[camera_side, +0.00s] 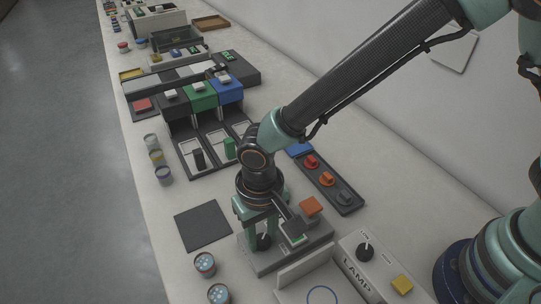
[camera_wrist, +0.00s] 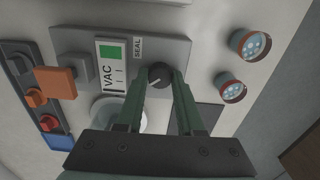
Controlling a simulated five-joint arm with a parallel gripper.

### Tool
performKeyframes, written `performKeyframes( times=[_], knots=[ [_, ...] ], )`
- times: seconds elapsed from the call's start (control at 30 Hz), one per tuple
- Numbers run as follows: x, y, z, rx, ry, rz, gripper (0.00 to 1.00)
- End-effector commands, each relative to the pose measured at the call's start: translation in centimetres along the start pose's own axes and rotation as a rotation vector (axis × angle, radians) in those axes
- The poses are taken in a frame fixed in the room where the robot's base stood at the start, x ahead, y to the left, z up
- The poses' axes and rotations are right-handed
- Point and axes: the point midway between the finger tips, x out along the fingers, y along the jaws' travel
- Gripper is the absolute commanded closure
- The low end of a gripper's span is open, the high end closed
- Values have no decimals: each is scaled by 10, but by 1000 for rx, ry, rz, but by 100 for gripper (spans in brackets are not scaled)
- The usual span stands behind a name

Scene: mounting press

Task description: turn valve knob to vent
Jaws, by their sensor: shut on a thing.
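The valve knob (camera_wrist: 160,74) is dark and round with a white pointer line, and stands on a grey panel (camera_wrist: 181,50). In the wrist view it sits between the two green fingertips of my gripper (camera_wrist: 160,80), which is shut on it. The pointer line slants toward the lower left in that view. A SEAL label (camera_wrist: 137,47) is readable beside the knob; I see no readable vent label. In the side view my gripper (camera_side: 261,232) reaches down over the knob (camera_side: 263,242), on the grey unit (camera_side: 290,257).
Beside the knob are a VAC display (camera_wrist: 111,65) with a green field and an orange square button (camera_wrist: 56,82). Two cups (camera_wrist: 250,44) with pale contents stand on the other side. A lamp box (camera_side: 366,262) with its own knob stands close to the right. A dark mat (camera_side: 203,227) lies left.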

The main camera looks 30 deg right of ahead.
Motion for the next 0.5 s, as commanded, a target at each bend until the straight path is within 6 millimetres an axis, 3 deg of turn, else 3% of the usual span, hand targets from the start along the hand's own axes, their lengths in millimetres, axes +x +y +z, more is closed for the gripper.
performKeyframes(
  times=[0.4, 0.43, 0.5],
  knots=[
    [-2, 0, 0, -7, -1, 1, 100],
    [-2, 0, 0, -6, -1, 1, 60],
    [-2, 0, 0, -6, -1, 1, 34]
  ],
)
